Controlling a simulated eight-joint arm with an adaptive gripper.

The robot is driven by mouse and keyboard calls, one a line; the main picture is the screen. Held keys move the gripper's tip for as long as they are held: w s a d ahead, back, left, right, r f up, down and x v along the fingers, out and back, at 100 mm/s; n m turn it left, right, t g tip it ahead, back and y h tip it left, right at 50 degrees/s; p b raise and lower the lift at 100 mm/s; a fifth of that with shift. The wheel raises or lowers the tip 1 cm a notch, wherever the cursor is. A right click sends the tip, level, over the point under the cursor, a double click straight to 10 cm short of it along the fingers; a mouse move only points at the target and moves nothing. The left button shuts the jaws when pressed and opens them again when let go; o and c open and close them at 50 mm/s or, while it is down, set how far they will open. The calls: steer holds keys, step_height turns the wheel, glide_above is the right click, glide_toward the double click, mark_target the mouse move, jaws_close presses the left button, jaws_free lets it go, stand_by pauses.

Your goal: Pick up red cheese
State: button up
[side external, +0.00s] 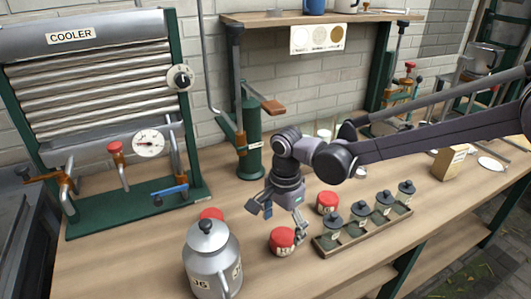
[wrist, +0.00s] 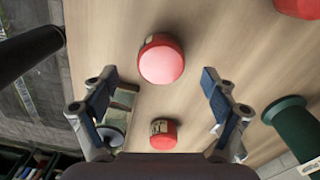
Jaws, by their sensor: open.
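Three red cheeses with pale labels sit on the wooden table. One red cheese (side external: 282,241) is in front of my gripper, a second (side external: 327,202) is to its right by the jar tray, and a third (side external: 212,214) is partly hidden behind the metal can. My gripper (side external: 277,213) is open and empty above the table, pointing down. In the wrist view, one cheese (wrist: 161,58) lies just beyond the fingertips (wrist: 157,90), centred between them. Another (wrist: 163,134) shows lower between the fingers, and a third (wrist: 298,8) is cut off at the top right.
A metal can (side external: 212,262) stands front left. A wooden tray (side external: 368,235) of several lidded glass jars is right of the cheeses. A green pump column (side external: 249,140) stands behind my gripper, and the cooler (side external: 95,85) is back left.

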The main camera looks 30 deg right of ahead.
mark_target(283, 235)
steer(key=shift+w+d+f, duration=0.1)
steer(key=shift+f, duration=1.4)
steer(key=shift+w+d+f, duration=0.1)
steer(key=shift+f, duration=1.35)
steer(key=c, duration=1.4)
